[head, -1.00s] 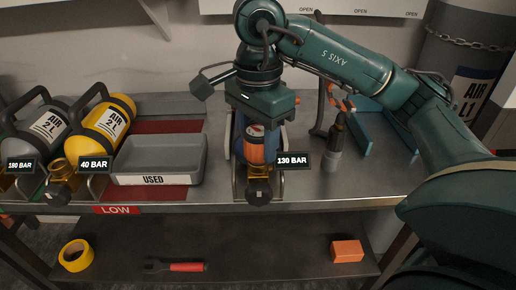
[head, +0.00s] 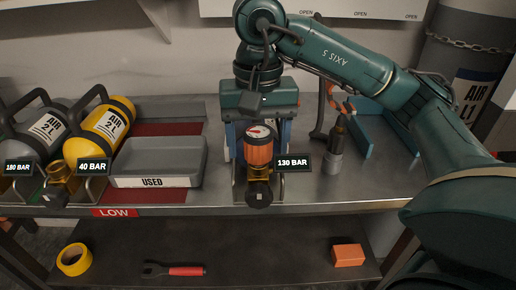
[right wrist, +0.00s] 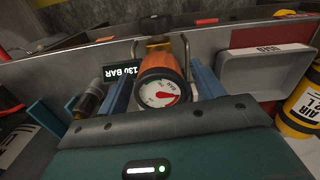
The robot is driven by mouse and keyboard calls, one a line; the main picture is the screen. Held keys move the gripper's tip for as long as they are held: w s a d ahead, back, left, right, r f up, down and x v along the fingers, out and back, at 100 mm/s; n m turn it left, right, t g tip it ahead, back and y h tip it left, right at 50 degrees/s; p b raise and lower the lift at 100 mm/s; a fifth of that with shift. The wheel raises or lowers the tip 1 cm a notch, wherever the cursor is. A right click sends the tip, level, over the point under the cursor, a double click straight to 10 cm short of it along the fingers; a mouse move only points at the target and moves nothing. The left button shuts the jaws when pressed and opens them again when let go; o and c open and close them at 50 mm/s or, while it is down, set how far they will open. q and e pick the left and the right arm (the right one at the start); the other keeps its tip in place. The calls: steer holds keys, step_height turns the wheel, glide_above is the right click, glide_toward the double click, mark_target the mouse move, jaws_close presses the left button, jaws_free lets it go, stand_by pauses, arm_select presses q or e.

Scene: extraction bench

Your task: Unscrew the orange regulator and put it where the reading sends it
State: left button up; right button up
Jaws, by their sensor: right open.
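The orange regulator (head: 259,152) sits upright on a brass valve with a black knob (head: 259,194) in a metal cradle at the bench's front. A 130 BAR tag (head: 293,162) stands beside it. Its white gauge with a red needle faces up, and shows in the right wrist view (right wrist: 160,92); the scale is too small to read. My right gripper (head: 257,140) is open, its blue fingers on either side of the regulator. Whether they touch it I cannot tell. The USED tray (head: 150,182) is empty, left of the regulator. My left gripper is not in view.
A yellow cylinder (head: 108,122) tagged 40 BAR and a grey cylinder (head: 42,133) tagged 180 BAR lie left. A red LOW strip (head: 114,212) marks the front edge. A dark-tipped tool (head: 336,140) and blue brackets (head: 362,135) stand right. Tape, a wrench and an orange box lie below.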

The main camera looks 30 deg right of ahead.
steer(key=m, duration=0.4)
steer(key=shift+m, duration=0.3)
steer(key=m+p, duration=0.1)
steer(key=m, duration=1.1)
steer(key=m+p, duration=0.1)
steer(key=m, duration=0.4)
steer(key=shift+m, duration=0.3)
